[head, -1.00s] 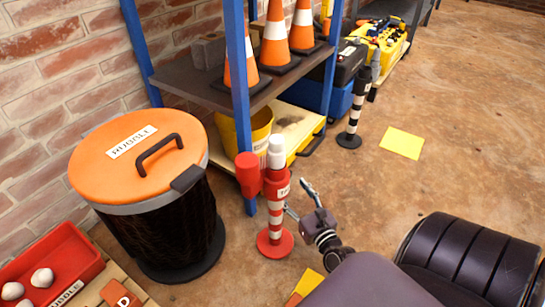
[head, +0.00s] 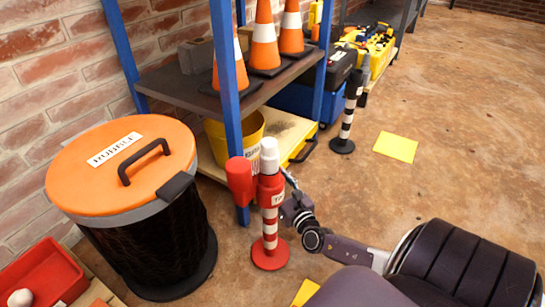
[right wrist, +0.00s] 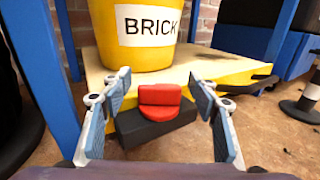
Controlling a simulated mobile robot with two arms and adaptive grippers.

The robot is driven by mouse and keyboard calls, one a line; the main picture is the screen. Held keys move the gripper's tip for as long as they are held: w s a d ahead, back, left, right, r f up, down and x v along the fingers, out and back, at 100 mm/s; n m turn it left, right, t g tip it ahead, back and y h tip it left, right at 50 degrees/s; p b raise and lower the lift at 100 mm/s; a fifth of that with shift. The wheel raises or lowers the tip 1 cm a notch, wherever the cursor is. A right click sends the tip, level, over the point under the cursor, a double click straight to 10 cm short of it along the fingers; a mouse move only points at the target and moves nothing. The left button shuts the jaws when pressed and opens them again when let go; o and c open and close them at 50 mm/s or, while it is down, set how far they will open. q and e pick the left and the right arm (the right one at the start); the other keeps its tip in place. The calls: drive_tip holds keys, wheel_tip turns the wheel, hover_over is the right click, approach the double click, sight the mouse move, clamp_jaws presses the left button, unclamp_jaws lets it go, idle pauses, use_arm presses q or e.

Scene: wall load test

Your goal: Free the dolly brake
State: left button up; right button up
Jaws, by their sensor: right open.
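The brake is a red pedal (right wrist: 160,105) on a black block at the near edge of the wooden dolly (right wrist: 232,68), in the right wrist view. The dolly has yellow sides and carries a yellow bucket (right wrist: 135,35) marked BRICK. My right gripper (right wrist: 160,86) is open, with one finger on each side of the pedal and nothing held. I cannot tell whether the fingers touch it. In the head view my right gripper (head: 288,190) is partly hidden by the red and white post, and the brake is hidden. The dolly (head: 290,133) sits under the shelf. My left gripper is not in view.
The red and white post (head: 270,215) stands close to my right gripper. A blue shelf upright (head: 228,80) is just left of it. An orange-lidded bin (head: 135,165) stands at left. A black and white post (head: 346,125) is farther right. Floor around the yellow square (head: 396,146) is clear.

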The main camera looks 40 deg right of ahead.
drive_tip(key=shift+c, duration=0.6)
drive_tip(key=c, duration=1.1)
drive_tip(key=shift+o, duration=0.2)
drive_tip(key=shift+r+m+h+p, duration=0.25)
drive_tip(key=shift+m+h+p, duration=0.15)
drive_tip(key=shift+p, duration=0.3)
drive_tip(key=shift+f+m+g+h+p, duration=0.15)
drive_tip(key=shift+m+g+h+p, duration=0.3)
drive_tip(key=shift+h, duration=0.35)
drive_tip(key=o, duration=1.2)
drive_tip(key=shift+f, duration=0.1)
